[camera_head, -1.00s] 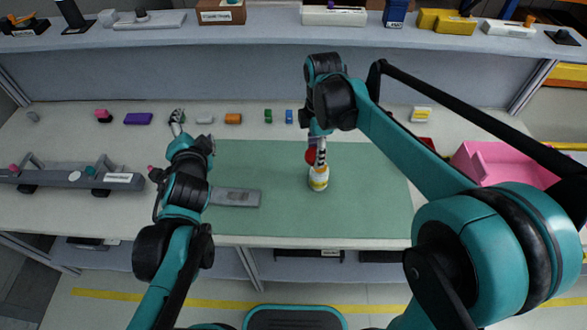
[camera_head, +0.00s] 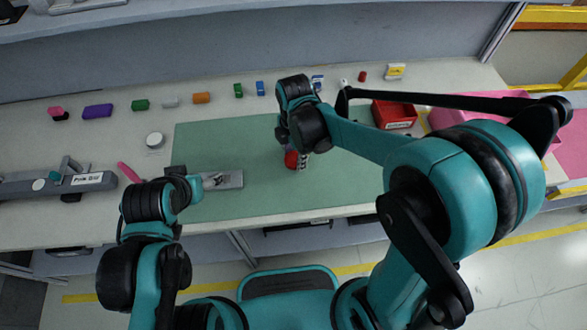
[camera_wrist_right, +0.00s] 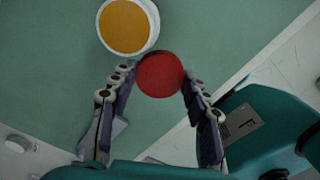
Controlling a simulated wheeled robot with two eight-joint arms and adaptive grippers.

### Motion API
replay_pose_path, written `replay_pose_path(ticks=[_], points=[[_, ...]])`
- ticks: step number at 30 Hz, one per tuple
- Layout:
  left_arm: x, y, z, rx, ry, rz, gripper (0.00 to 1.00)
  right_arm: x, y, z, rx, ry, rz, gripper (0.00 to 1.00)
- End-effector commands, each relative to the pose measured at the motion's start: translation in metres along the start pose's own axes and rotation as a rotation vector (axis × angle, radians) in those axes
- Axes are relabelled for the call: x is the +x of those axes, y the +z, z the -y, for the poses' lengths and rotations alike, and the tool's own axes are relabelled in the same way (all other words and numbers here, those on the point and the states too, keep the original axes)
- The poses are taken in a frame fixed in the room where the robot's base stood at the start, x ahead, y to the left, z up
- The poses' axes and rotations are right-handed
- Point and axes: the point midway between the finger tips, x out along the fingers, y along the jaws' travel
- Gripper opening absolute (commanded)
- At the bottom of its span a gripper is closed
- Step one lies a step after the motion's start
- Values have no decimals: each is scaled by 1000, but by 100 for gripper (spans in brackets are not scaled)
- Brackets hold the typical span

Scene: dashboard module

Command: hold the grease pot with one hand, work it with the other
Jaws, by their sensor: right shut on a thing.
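My right gripper (camera_head: 300,164) is over the green mat in the head view, its fingers partly hidden by its own wrist. A red round thing (camera_head: 291,159) shows at its fingers. In the right wrist view the gripper (camera_wrist_right: 159,76) is shut on this red round thing (camera_wrist_right: 160,75). The grease pot (camera_wrist_right: 128,27), white-rimmed with an orange-yellow round top, is just beyond it there; whether they touch is unclear. In the head view the arm hides the pot. My left gripper (camera_head: 182,180) is near the mat's left edge, its fingers mostly hidden.
A grey plate (camera_head: 222,181) lies on the mat (camera_head: 220,145) beside my left gripper. A white round thing (camera_head: 155,140) is left of the mat. Several small coloured blocks line the back. A red bin (camera_head: 394,113) and a pink tray (camera_head: 460,117) stand right. The mat's middle is clear.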

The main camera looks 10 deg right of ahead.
Motion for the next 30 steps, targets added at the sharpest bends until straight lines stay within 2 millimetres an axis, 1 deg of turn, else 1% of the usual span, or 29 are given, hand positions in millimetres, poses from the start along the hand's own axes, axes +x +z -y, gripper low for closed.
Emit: replay_pose_path(ticks=[1, 8, 13, 15, 23, 27, 28, 29, 30], points=[[4, 2, 0, 0, 0, 0, 73, 9, 0, 0, 0, 0, 0, 12], [7, 5, 0, 1, -1, -1, 73, 24, 0, 0, 0, 0, 0, 12], [17, 12, 0, 1, -1, -1, 73, 52, 0, 0, 0, 0, 0, 12], [19, 13, 0, 1, -1, -1, 73, 61, 0, 0, 0, 0, 0, 12], [18, 12, 0, 1, -1, -1, 73, 61, 0, 0, 1, 0, 0, 12], [22, 15, 0, 1, -1, -1, 73, 65, 0, 0, 1, 0, 0, 12], [21, 14, 0, 1, -1, -1, 73, 64, 0, 0, 1, 0, 0, 55], [20, 14, 0, 1, -1, -1, 73, 64, 0, 0, 1, 0, 0, 63], [20, 14, 0, 1, -1, -1, 73, 64, 0, 0, 1, 0, 0, 68]])
